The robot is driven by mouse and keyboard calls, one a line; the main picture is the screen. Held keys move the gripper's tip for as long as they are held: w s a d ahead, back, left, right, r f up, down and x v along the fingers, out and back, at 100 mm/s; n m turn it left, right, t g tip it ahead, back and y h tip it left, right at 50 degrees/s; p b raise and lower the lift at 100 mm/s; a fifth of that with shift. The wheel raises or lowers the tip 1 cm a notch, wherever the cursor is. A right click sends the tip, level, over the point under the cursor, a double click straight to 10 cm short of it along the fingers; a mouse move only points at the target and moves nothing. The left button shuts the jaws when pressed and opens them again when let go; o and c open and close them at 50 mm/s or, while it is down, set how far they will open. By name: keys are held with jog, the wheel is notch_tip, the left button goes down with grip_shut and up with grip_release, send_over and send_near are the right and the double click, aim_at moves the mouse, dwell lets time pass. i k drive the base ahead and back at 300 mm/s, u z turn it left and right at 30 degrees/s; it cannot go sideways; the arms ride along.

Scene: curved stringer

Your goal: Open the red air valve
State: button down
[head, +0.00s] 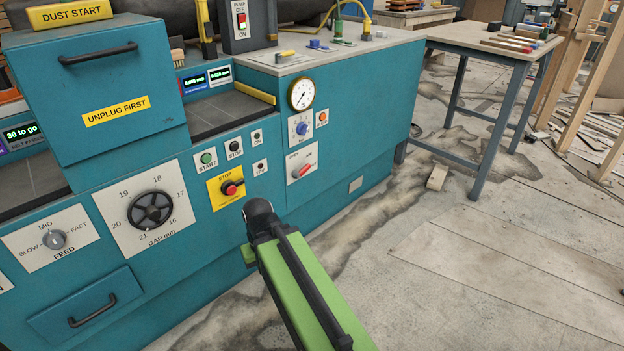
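The red air valve (304,170) is a small red lever on a white plate on the teal machine's front, right of centre in the head view. Its lever slants up to the right. Small lettering on the plate is too blurred to read surely. My green arm reaches up from the bottom of the view, and its dark rounded joint stands below and left of the valve plate, apart from it in the picture. My gripper's fingers do not show; they are hidden or out of view.
Above the valve are a blue knob (301,128) and a round gauge (301,94). A red stop switch on a yellow plate (226,187) is to its left, close to my arm. A workbench (472,38) stands at the right. The floor before the machine's right end is mostly clear.

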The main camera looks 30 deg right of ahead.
aim_at(295, 174)
jog(key=z, duration=0.75)
jog(key=i, duration=0.45)
jog(key=u, duration=1.85)
jog(key=k, duration=0.6)
jog(key=i, duration=0.6)
jog(key=u, duration=0.1)
